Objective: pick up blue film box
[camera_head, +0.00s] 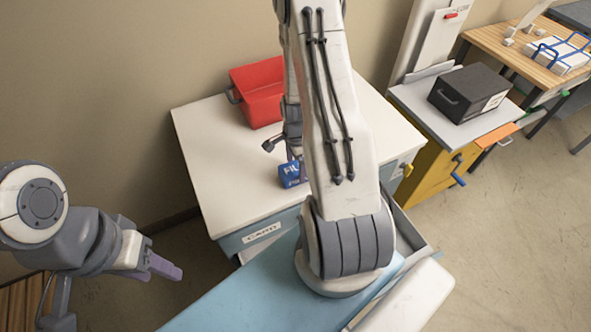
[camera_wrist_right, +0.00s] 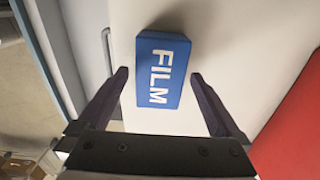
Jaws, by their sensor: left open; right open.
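The blue film box (camera_head: 291,174) lies on the white top of the cabinet (camera_head: 215,165), partly hidden by my right arm in the head view. In the right wrist view the blue film box (camera_wrist_right: 162,70), with white FILM lettering, shows between the two fingers of my right gripper (camera_wrist_right: 160,82). The fingers are spread, one on each side of the box, with visible gaps. In the head view my right gripper is mostly hidden behind its own arm. My left gripper (camera_head: 163,266) is open and empty, off to the left and away from the cabinet.
A red bin (camera_head: 258,90) stands at the back of the cabinet top. A black box (camera_head: 468,93) sits on a grey-topped yellow unit (camera_head: 430,105) to the right. A wooden table (camera_head: 490,42) stands farther back. The cabinet's left side is clear.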

